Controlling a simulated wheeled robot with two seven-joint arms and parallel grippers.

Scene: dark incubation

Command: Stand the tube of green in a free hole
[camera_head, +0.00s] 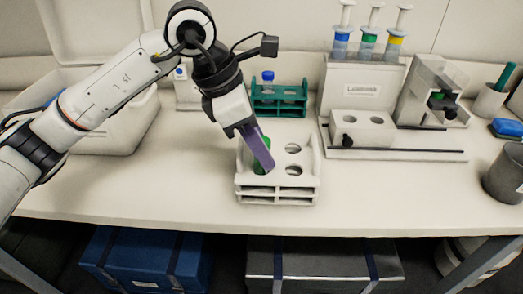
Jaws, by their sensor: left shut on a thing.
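My left gripper (264,163) reaches down over a white rack (278,198) on the bench. It is shut on the tube of green (258,165), which shows only in part beside the purple-grey fingers. The tube is over the left holes of the rack. Its lower end is hidden, so I cannot tell how deep it sits in a hole. The two right holes of the rack are empty. My right gripper is not in view.
Behind stands a green rack (280,107) with a blue-capped bottle (268,77). To the right are a white stand with syringes (369,35), a white device (432,95) and a dark cup (505,175). An open white box (115,125) is at left. The front bench is clear.

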